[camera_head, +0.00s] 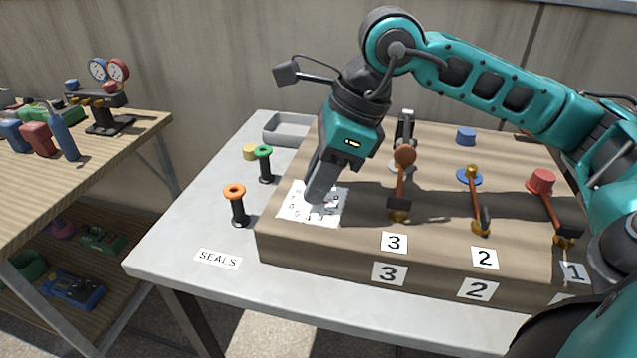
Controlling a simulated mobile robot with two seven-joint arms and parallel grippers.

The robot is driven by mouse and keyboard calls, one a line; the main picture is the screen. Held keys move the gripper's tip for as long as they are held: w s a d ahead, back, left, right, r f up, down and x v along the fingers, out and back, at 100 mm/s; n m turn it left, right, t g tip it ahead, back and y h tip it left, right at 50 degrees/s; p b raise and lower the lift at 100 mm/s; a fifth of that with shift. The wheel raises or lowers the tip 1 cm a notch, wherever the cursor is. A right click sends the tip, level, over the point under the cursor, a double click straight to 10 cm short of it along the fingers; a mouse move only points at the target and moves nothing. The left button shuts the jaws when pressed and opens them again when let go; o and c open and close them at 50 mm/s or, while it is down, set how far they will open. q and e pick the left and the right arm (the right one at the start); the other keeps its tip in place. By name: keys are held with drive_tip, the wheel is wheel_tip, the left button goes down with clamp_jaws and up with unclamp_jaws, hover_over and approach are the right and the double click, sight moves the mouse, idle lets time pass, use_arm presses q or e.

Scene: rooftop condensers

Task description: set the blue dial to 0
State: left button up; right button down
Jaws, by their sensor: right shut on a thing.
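A white plate (331,218) with dark marks lies on the left end of the wooden block (350,240). My right gripper (318,200) comes down onto this plate from above, tilted, with its fingers over the middle. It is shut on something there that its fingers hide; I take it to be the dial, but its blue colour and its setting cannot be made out. My left gripper is not in view.
Levers numbered 3 (400,185), 2 (475,200) and 1 (552,215) stand right of the plate. Orange-topped (237,205) and green-topped (264,165) posts stand to its left, near a grey tray (287,128). A wooden bench (130,130) stands further left. The table's front left (190,235) is mostly clear.

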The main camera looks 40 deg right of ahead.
drive_tip(key=n+g, duration=0.1)
drive_tip(key=n, duration=0.2)
drive_tip(key=n+g, duration=0.1)
drive_tip(key=n, duration=0.1)
drive_tip(key=shift+w+n+y, duration=0.15)
drive_tip(key=shift+n+y, duration=0.25)
idle(0.3)
drive_tip(key=c, duration=1)
unclamp_jaws()
drive_tip(key=p+v, duration=0.1)
drive_tip(key=v, duration=0.7)
drive_tip(key=p+v, duration=0.1)
drive_tip(key=v, duration=0.4)
drive_tip(key=shift+w+p, duration=0.2)
drive_tip(key=shift+p, duration=0.15)
